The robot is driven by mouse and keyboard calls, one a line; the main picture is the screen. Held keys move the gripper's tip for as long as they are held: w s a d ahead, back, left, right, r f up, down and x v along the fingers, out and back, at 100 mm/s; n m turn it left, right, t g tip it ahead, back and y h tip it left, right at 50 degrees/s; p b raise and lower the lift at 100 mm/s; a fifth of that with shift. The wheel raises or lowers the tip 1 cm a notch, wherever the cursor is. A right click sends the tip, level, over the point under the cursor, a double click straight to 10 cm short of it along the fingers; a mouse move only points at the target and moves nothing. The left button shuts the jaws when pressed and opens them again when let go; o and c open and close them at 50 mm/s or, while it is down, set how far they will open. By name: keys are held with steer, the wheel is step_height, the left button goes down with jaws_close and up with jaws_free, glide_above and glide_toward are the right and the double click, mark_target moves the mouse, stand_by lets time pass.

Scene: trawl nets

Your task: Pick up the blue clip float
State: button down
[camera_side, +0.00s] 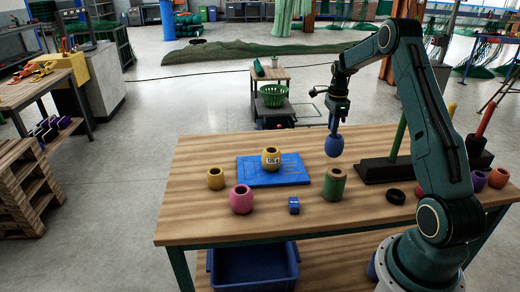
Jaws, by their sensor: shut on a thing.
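A rounded blue float (334,146) hangs at the tips of my gripper (335,127), over the back right part of the wooden table. My gripper points straight down and is shut on the float's top. The float looks held above the table, but its exact height is hard to tell. A small blue block-like piece (293,205) lies on the table near the front, apart from my gripper.
A blue board (252,176) bears a yellow labelled float (271,158). A green spool (334,184), a pink float (242,199), a smaller yellow float (216,178) and a black ring (396,196) stand around. A dark stand with a green post (399,136) is to the right.

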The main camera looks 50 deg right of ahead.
mark_target(331, 136)
step_height(331, 136, up, 16)
stand_by(0.4)
steer(key=shift+f, duration=0.1)
stand_by(0.4)
